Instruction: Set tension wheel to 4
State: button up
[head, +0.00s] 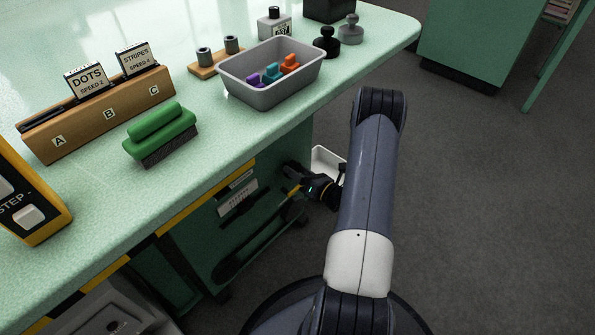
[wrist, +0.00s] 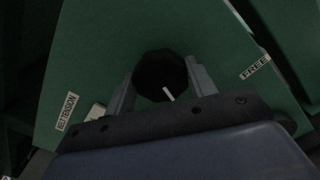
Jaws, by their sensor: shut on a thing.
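The tension wheel (wrist: 160,75) is a dark, many-sided knob with a short white pointer line, seen in the wrist view on a green panel (wrist: 90,60). My gripper (wrist: 164,86) has one finger on each side of the wheel and is shut on it. The pointer is tilted and points toward the lower right of the picture. No number scale is readable. In the head view my gripper (head: 294,188) is low beside the green cabinet, and the wheel cannot be made out there.
The mint tabletop (head: 220,140) overhangs close by. On it are a grey tray (head: 240,88) with coloured pieces, a green brush (head: 160,128) and a wooden card holder (head: 100,120). A white bin (head: 325,162) stands beyond my gripper. The floor at right is clear.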

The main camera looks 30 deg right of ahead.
jog(key=o, duration=1)
jog(key=p+v, duration=0.2)
jog(key=v, duration=0.9)
jog(key=shift+a, duration=0.1)
jog(key=b+x, duration=0.2)
jog(key=x, duration=0.9)
jog(key=shift+s, duration=0.1)
